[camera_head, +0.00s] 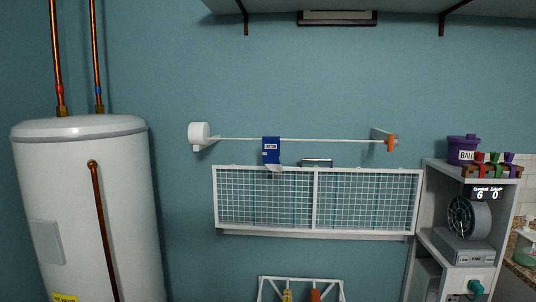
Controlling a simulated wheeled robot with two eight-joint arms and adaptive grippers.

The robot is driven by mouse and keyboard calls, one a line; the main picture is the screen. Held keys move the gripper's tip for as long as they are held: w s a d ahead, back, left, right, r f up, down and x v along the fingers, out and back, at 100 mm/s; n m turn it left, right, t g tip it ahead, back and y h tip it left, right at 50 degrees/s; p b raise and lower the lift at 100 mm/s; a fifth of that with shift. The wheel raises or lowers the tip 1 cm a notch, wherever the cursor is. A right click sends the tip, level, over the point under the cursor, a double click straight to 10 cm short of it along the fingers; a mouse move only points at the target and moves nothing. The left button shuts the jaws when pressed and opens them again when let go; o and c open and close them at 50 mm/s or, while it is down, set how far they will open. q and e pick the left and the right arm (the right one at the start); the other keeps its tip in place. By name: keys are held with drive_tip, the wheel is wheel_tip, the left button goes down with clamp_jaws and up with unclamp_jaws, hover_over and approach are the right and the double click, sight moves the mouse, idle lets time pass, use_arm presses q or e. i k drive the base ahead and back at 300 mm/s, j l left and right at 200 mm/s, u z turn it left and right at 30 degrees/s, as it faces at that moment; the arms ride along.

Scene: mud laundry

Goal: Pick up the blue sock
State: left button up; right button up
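A white wire rack (315,199) is on the wall below the line. A white water heater (85,205) with copper pipes stands at left. A shelf unit (424,245) at right holds a purple tub (462,148) and a fan (468,217). Bare wall lies around the line.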

sight(270, 145)
drive_tip(key=i+j, duration=0.1)
drive_tip(key=i, duration=0.45)
drive_tip(key=i+j+z, duration=0.1)
drive_tip(key=i, duration=0.45)
